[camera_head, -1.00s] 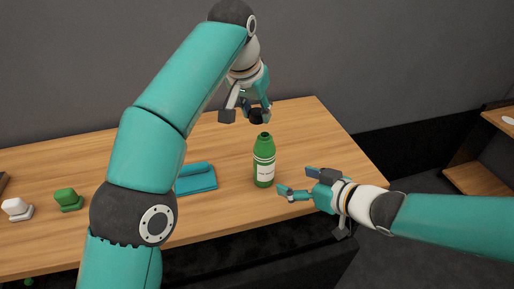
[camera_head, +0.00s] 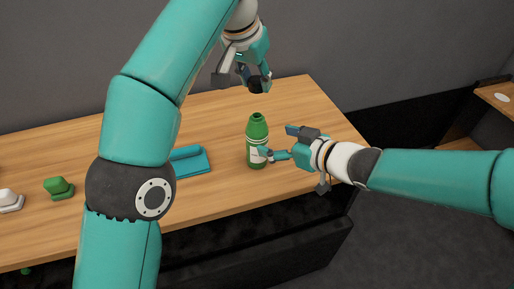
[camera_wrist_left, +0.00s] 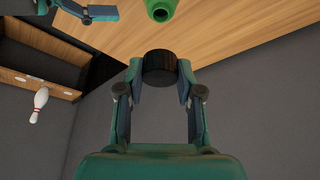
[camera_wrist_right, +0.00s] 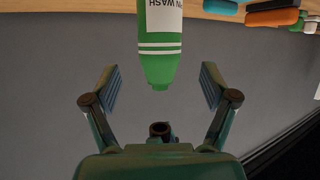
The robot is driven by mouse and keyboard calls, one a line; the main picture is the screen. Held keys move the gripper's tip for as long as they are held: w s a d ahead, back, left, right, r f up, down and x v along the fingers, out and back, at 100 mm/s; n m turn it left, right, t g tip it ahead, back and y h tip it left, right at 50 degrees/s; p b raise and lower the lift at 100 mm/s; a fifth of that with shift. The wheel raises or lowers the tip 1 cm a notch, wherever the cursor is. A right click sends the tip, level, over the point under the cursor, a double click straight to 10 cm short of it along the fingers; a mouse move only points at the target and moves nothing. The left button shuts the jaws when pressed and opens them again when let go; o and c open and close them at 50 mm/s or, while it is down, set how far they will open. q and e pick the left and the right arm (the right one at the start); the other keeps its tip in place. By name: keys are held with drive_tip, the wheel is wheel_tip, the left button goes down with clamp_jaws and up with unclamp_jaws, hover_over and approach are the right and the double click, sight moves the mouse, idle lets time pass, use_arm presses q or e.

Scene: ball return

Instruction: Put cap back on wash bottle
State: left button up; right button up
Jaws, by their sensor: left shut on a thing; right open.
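The green wash bottle (camera_head: 256,128) stands upright on the table, with a white label and an open, uncapped neck. Its neck also shows at the top of the left wrist view (camera_wrist_left: 160,10). My left gripper (camera_head: 254,82) is above the bottle, shut on a black cap (camera_wrist_left: 160,67). My right gripper (camera_head: 277,142) is open beside the bottle, from the right. One of its fingers overlaps the bottle's label in the head view. In the right wrist view, the bottle (camera_wrist_right: 160,45) lies between and beyond the open fingers; I cannot tell whether they touch it.
A teal object (camera_head: 190,162) lies on the wooden table (camera_head: 110,205) left of the bottle. A green item (camera_head: 59,188) and a white item (camera_head: 9,200) stand further left. A white pin (camera_wrist_left: 39,104) shows by a wooden shelf in the left wrist view. The table behind the bottle is clear.

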sight(256, 134)
drive_tip(key=x, duration=0.8)
drive_tip(key=shift+c, duration=0.4)
clamp_jaws()
